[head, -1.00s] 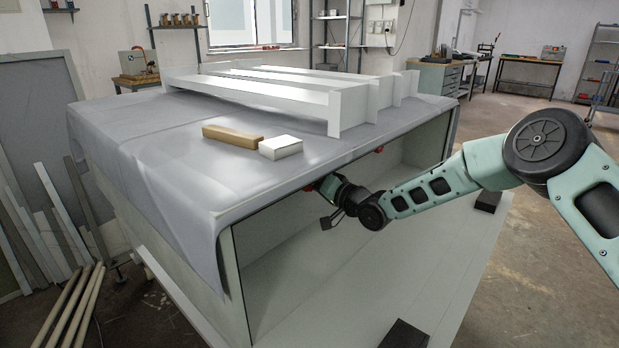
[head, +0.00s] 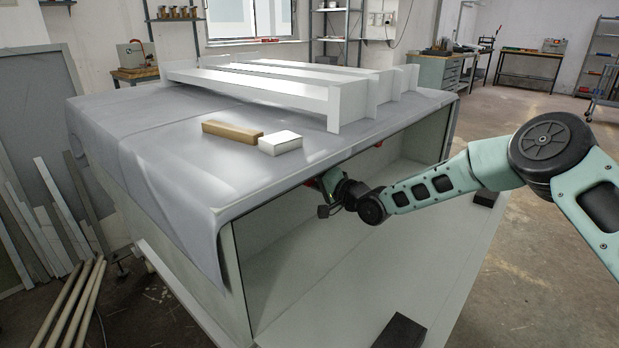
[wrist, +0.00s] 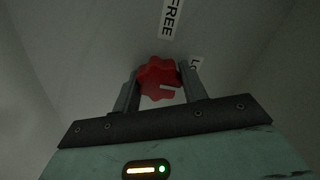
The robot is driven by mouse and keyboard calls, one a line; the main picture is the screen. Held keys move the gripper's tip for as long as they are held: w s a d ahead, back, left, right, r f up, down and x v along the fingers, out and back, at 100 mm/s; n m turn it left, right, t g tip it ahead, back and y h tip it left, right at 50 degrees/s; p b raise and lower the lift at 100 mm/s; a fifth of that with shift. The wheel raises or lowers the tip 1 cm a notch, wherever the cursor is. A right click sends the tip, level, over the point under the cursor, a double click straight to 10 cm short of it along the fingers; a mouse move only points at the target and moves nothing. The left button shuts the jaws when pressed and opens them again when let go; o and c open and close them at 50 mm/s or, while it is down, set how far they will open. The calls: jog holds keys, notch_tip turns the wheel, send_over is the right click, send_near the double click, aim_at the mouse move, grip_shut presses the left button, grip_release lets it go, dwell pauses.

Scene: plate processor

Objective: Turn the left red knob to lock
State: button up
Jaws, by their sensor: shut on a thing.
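The left red knob (wrist: 154,73) is a lobed red dial with a white pointer mark, which points to the right in the wrist view. My gripper (wrist: 160,71) has one finger on each side of the knob and is shut on it. A white FREE label (wrist: 172,18) is above the knob. A second label (wrist: 196,64), starting with L, is to its upper right and partly covered by the right finger. In the head view my gripper (head: 327,178) is under the front top edge of the large box; the left knob is not clearly visible there.
Another red knob (head: 378,146) is farther right under the same edge of the box. A grey cover (head: 165,160) lies on top, with a brown block (head: 232,132), a white block (head: 280,142) and white beams (head: 270,97).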

jog(key=o, duration=1)
jog(key=shift+c, duration=0.2)
jog(key=shift+d, duration=0.15)
jog(key=p+v, duration=0.2)
jog(key=v, duration=1.5)
jog(key=shift+s, duration=0.2)
jog(key=shift+d+f, duration=0.1)
